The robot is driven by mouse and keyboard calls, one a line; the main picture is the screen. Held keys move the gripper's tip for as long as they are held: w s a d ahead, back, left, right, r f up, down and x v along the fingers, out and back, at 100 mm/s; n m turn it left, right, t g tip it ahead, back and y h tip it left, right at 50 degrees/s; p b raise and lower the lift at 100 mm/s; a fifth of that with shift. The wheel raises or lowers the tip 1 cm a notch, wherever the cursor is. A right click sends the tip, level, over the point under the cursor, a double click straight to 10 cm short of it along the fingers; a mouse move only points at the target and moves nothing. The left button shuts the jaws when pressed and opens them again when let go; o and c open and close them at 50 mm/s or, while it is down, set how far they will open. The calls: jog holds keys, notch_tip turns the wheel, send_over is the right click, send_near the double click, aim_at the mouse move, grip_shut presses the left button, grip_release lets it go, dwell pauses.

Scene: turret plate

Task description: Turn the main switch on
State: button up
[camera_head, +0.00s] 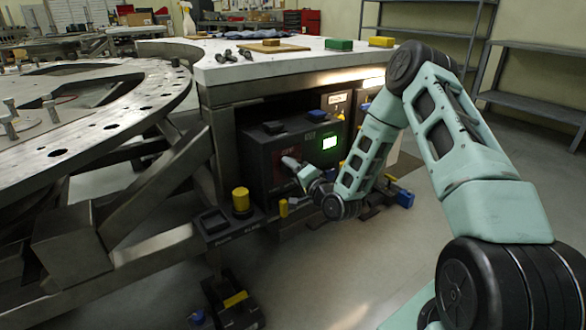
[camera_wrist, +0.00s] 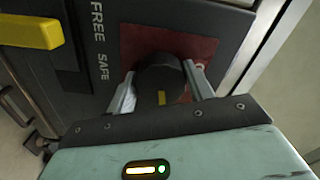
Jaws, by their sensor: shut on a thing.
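The main switch is a round black knob (camera_wrist: 160,80) with a yellow mark on its near face, set on a dark red plate (camera_wrist: 200,46) in the wrist view. My gripper (camera_wrist: 160,88) has one finger on each side of the knob and is shut on it. In the head view my gripper (camera_head: 292,163) reaches the front of a dark control box (camera_head: 262,150) under the white table, at its red area. The knob is hidden there behind the gripper. The yellow mark points toward my gripper's palm in the wrist view.
A yellow handle (camera_wrist: 30,32) sits beside the words FREE and SAFE in the wrist view. A yellow cylinder (camera_head: 241,199) stands at lower left. The large turret ring (camera_head: 100,110) fills the left side.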

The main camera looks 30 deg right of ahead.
jog(key=shift+m+p, duration=0.4)
jog(key=shift+m, duration=0.8)
jog(key=o, duration=1)
jog(key=shift+s, duration=0.1)
jog(key=s, duration=1.1)
jog(key=s+p, duration=0.1)
jog(key=s, duration=0.5)
jog(key=shift+s+d, duration=0.15)
jog(key=shift+d, duration=0.15)
jog(key=shift+a, duration=0.1)
